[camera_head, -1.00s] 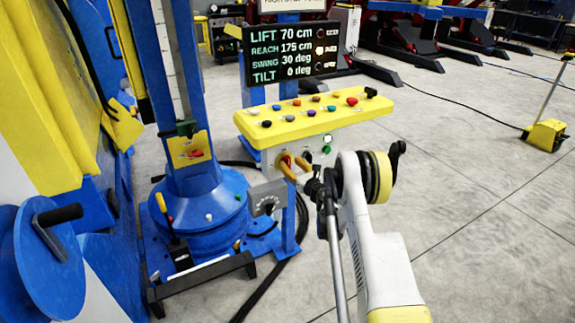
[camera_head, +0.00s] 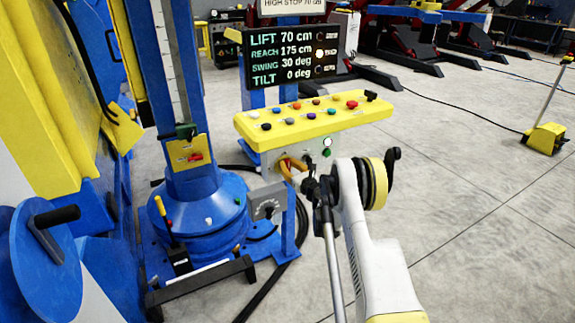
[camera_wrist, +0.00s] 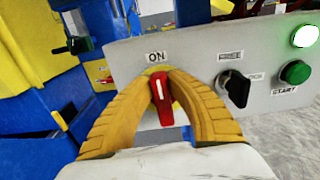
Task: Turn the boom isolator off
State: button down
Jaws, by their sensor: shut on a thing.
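The red knob (camera_wrist: 162,100) with a white pointer line is on the grey front panel (camera_wrist: 215,50), under the label ON. Its line stands near upright, its top leaning slightly left toward ON. No label naming it as the boom isolator is readable. My gripper (camera_wrist: 163,82) has its two yellow fingers closed on the red knob, one on each side, tips at its upper part.
Right of the knob are a black selector (camera_wrist: 234,88), a green START button (camera_wrist: 295,73) and a lit green lamp (camera_wrist: 305,36). A yellow plate with a red handle (camera_head: 195,157) is on the blue column. The display (camera_head: 297,50) reads lift, reach, swing and tilt.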

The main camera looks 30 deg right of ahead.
aim_at(278, 167)
jog(key=n, duration=0.2)
jog(key=a+n, duration=0.1)
jog(key=n, duration=0.1)
jog(key=shift+f+n, duration=0.1)
jog(key=shift+n, duration=0.3)
jog(key=shift+a+f+n, duration=0.25)
jog(key=shift+f+n, duration=0.1)
jog(key=shift+n, duration=1.8)
jog(key=shift+a+f+n, duration=0.2)
jog(key=shift+f+n, duration=0.2)
jog(key=shift+n, duration=1.7)
jog(key=shift+a+f+n, duration=0.25)
jog(key=shift+f+n, duration=0.1)
jog(key=shift+n, duration=1.8)
jog(key=c, duration=1.3)
grip_release()
